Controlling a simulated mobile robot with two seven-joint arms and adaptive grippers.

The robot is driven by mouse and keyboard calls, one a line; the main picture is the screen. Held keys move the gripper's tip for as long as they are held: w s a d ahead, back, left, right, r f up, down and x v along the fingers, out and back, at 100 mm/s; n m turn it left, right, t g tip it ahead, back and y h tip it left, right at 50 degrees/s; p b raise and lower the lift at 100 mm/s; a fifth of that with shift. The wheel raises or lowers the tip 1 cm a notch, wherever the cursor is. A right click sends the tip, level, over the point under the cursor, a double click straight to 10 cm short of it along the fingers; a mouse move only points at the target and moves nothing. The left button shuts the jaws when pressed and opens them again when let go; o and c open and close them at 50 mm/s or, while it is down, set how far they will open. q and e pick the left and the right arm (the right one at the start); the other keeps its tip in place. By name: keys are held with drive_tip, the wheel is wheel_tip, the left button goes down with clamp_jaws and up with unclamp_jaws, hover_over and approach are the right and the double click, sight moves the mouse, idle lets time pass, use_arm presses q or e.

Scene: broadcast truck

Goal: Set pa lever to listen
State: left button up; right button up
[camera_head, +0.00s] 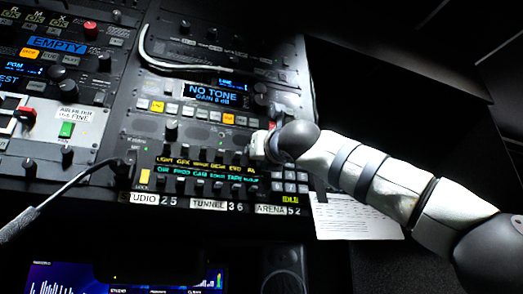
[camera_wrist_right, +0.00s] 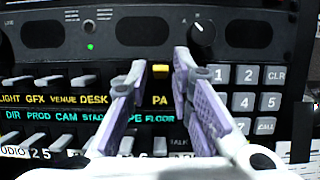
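In the right wrist view, a small yellow-capped lever (camera_wrist_right: 160,70) sits just above the yellow PA label (camera_wrist_right: 159,99) on the black intercom panel (camera_wrist_right: 118,27). My right gripper (camera_wrist_right: 158,62) is open, one finger on each side of this lever, with a visible gap to both. I cannot tell how far the tips are from the panel. In the head view, my right gripper (camera_head: 266,141) is at the panel's right part and hides the PA lever there. The lever's exact position is hard to tell. My left gripper is not in view.
Grey levers (camera_wrist_right: 84,80) stand left of the gripper, above the LIGHT to DESK labels. A keypad (camera_wrist_right: 245,100) is close on the right, and a black knob (camera_wrist_right: 203,32) is above. A thin gooseneck (camera_head: 75,182) crosses at left. Paper (camera_head: 350,217) hangs at lower right.

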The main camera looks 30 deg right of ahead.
drive_tip(key=v, duration=1.1)
drive_tip(key=shift+s, duration=0.4)
drive_tip(key=shift+f, duration=0.1)
